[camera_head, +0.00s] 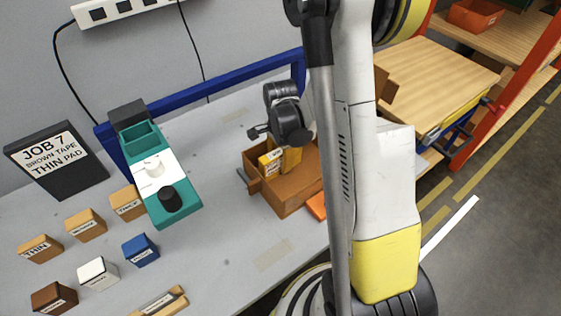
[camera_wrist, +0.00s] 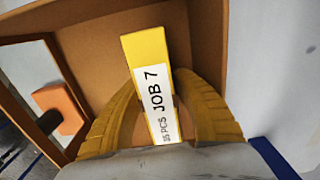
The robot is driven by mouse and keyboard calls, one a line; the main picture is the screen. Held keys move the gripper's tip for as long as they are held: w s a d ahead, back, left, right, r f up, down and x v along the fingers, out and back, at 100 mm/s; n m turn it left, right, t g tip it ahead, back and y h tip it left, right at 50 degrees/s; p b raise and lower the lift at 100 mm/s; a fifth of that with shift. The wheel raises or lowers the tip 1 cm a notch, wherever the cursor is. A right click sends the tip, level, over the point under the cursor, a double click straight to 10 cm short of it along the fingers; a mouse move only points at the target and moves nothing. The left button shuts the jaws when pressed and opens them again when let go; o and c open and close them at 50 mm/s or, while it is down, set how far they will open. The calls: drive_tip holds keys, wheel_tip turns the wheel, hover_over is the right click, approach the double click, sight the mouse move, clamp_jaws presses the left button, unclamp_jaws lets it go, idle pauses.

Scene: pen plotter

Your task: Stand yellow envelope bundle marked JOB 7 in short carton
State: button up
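The yellow envelope bundle (camera_wrist: 150,85) has a white label reading JOB 7 in the wrist view. It stands inside the short brown carton (camera_head: 291,198), leaning slightly in the picture. Its yellow top and label also show in the head view (camera_head: 268,162). My gripper (camera_wrist: 155,78) reaches into the carton from above. Its two yellow fingers lie on either side of the bundle, with the tips closed against it. The carton's inner wall (camera_wrist: 85,45) rises behind the bundle. The bundle's lower end is hidden.
A teal device (camera_head: 180,205) stands left of the carton. Several small labelled blocks, including a blue one (camera_head: 140,249), lie at the left of the grey table. A black JOB 7 sign (camera_head: 58,180) stands behind them. A blue frame (camera_head: 215,92) runs behind the carton.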

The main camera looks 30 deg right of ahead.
wheel_tip(320, 180, up, 12)
drive_tip(key=p, duration=0.4)
drive_tip(key=shift+r+p, duration=0.15)
drive_tip(key=shift+p, duration=0.25)
drive_tip(key=s+a+r+n+t, duration=0.7)
drive_tip(key=s+a+r+n, duration=0.3)
drive_tip(key=a+r+n, duration=0.3)
wheel_tip(320, 180, up, 2)
drive_tip(key=n, duration=0.4)
drive_tip(key=shift+s+a+r+n, duration=0.25)
drive_tip(key=shift+s+n, duration=0.05)
drive_tip(key=shift+s, duration=0.1)
